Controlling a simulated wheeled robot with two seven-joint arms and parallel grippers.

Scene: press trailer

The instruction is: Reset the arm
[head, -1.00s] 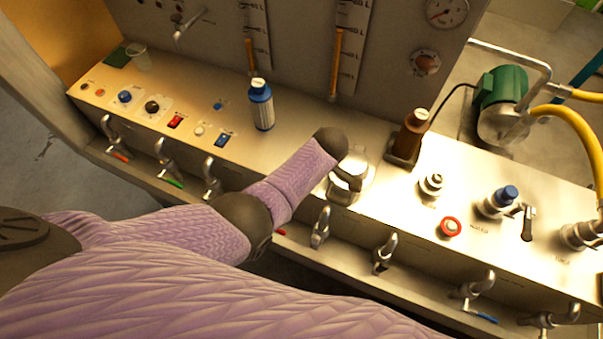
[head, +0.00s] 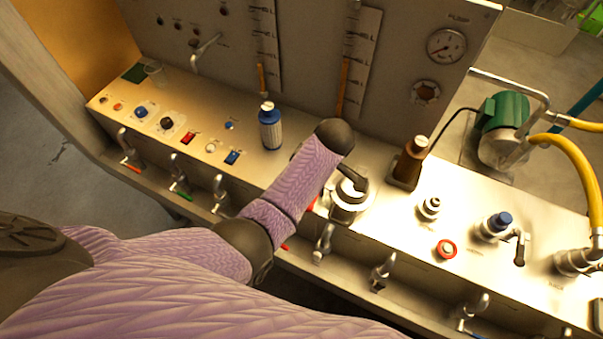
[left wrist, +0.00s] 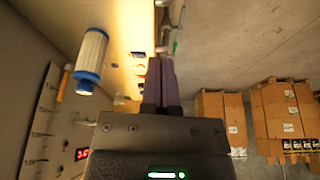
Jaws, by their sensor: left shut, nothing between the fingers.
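My left arm comes in from the left in the head view, with pale purple links and dark joints, and reaches over the sloped control panel (head: 390,228). Its dark rounded joint stands above the round metal port (head: 350,200) near the panel's middle. My left gripper is not clearly seen in the head view. In the left wrist view its dark fingers (left wrist: 161,82) lie together, shut and empty, with the panel edge and floor beyond. A blue-and-white filter bottle (left wrist: 92,58) is left of the fingers there, apart from them. My right gripper is in neither view.
A green pump (head: 503,128) with a yellow hose is at right.

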